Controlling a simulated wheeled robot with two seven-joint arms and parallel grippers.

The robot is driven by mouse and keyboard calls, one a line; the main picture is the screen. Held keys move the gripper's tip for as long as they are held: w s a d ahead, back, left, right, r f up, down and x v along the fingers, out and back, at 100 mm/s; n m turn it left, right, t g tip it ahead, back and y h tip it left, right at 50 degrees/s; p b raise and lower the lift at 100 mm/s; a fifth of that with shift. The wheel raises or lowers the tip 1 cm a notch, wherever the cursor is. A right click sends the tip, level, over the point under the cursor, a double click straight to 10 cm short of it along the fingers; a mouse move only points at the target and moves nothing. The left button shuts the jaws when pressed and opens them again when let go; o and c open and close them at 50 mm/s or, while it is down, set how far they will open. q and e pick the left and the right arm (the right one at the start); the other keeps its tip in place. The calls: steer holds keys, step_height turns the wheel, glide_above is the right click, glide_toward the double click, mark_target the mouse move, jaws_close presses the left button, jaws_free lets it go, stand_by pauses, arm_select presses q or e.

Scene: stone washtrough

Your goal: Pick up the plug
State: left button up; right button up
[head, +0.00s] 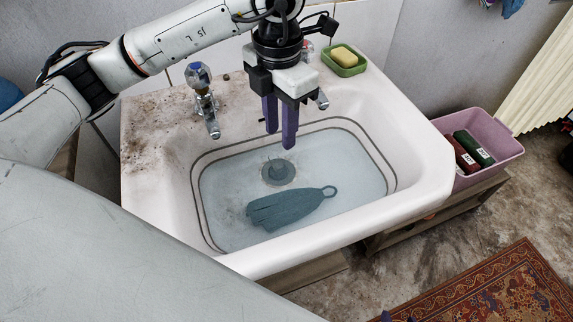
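A round grey plug (279,172) appears to sit at the drain in the floor of the white basin, under shallow cloudy water; a few thin upright prongs show on it. My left gripper (280,139) hangs above the basin's back part, with its purple fingers pointing down. The fingers are a little apart with nothing between them. They are above and behind the plug in the picture, not touching it. Purple tips at the bottom edge look like my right gripper (398,318), mostly cut off and far from the basin.
A blue-grey flat thing with a loop (290,207) lies in the water just in front of the plug. A tap (203,100) stands on the back left rim; another is partly hidden behind my gripper. A green soap dish (345,70) sits at the back right. A pink bin (497,140) stands right.

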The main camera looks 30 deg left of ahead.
arm_select(q)
glide_above(278, 165)
steer(key=f, duration=0.5)
steer(key=shift+w+d+f, duration=0.1)
steer(key=shift+d+f, duration=0.2)
steer(key=shift+f, duration=0.05)
steer(key=f, duration=0.4)
steer(key=shift+a+f+b, duration=0.1)
steer(key=shift+a+b, duration=0.2)
steer(key=shift+b, duration=0.05)
steer(key=shift+f, duration=0.35)
jaws_close()
